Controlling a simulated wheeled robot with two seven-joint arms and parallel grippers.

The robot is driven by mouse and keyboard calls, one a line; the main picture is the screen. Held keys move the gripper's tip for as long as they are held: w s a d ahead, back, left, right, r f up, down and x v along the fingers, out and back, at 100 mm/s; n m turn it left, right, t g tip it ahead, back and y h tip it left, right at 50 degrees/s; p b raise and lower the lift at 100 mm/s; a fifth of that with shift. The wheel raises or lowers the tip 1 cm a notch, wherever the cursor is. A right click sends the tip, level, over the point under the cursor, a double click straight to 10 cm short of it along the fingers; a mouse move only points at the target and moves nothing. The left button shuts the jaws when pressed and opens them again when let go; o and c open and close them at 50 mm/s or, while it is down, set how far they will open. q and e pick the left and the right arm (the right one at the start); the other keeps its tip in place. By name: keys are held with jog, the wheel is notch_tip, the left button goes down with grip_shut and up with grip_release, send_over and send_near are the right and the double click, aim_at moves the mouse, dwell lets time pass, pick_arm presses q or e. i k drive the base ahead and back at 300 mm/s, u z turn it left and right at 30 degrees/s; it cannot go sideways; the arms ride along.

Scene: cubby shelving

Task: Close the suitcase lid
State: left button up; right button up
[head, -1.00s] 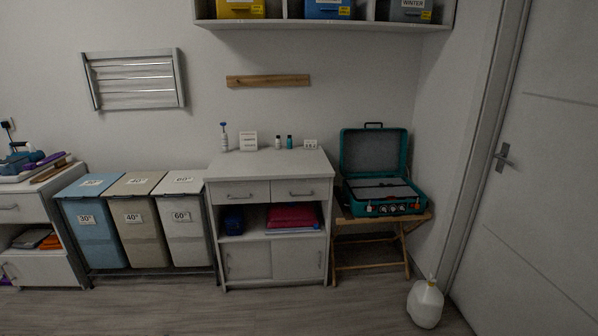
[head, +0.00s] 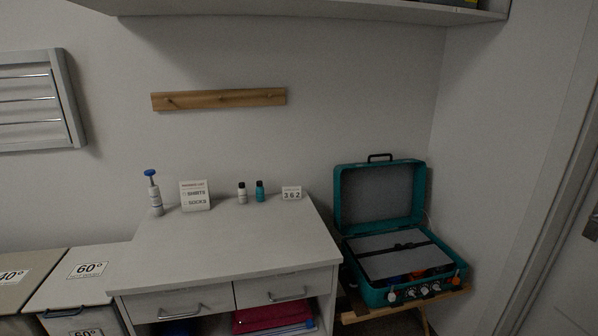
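A teal suitcase (head: 374,296) sits on a wooden folding stand (head: 441,302) at the right, between the white cabinet and the wall. Its lid (head: 421,190) stands open and upright at the back, with a grey lining and a dark handle on its top edge. Its base holds a grey panel (head: 388,259) crossed by a dark strap, with latches and dials along the front. Neither of my grippers shows in the head view.
A white cabinet (head: 225,246) stands left of the suitcase, with a pump bottle (head: 154,194), a sign, two small bottles and a number card on top. Laundry bins (head: 78,285) are further left. A wall shelf (head: 300,8) hangs above. A door is at the right edge.

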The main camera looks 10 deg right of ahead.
aim_at(373, 196)
jog(key=z, duration=0.45)
jog(key=i, duration=0.55)
jog(key=z, duration=0.25)
